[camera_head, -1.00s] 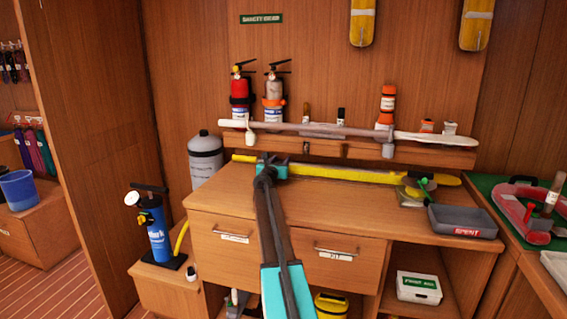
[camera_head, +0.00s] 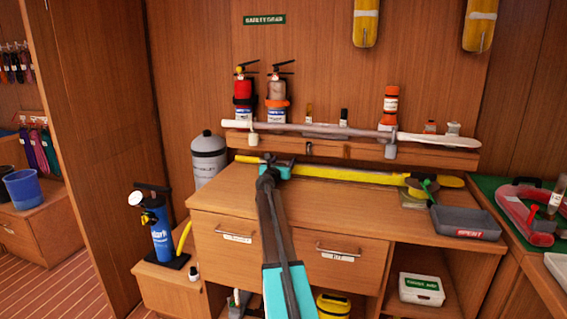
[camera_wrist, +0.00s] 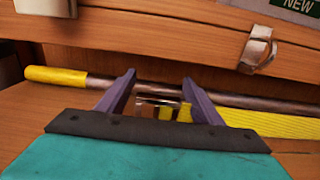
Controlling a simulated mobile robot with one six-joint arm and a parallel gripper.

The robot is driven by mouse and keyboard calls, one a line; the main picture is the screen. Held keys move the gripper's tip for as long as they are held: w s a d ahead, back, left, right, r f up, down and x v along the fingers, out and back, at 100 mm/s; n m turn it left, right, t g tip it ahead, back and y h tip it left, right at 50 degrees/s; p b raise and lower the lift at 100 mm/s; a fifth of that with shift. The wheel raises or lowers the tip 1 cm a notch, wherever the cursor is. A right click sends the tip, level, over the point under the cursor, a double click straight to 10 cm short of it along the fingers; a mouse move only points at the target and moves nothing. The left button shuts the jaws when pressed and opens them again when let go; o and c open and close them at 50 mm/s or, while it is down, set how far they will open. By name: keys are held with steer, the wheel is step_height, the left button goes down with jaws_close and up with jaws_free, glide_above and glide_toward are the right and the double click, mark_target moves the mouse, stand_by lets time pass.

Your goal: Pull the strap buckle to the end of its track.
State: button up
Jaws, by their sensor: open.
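My gripper (camera_head: 279,169) is over the back of the wooden bench, pointing away from me. In the wrist view its two purple-grey fingers (camera_wrist: 158,82) are apart. A small shiny metal piece, seemingly the strap buckle (camera_wrist: 158,103), shows between them with yellow bits beside it; I cannot tell whether a finger touches it. A yellow woven strap (camera_wrist: 272,123) runs to the right from there, and in the head view the yellow strap (camera_head: 345,175) lies along the bench's back. The buckle is hidden behind my gripper in the head view.
A dark pole with a yellow end (camera_wrist: 55,76) lies just behind the fingers. A ledge (camera_head: 350,152) above the bench carries a long pale paddle (camera_head: 437,139) and extinguishers (camera_head: 243,90). A grey tray (camera_head: 466,222) and a green item (camera_head: 424,187) stand at the right.

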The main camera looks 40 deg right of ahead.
steer(key=shift+v, duration=6.7)
steer(key=shift+a, duration=0.1)
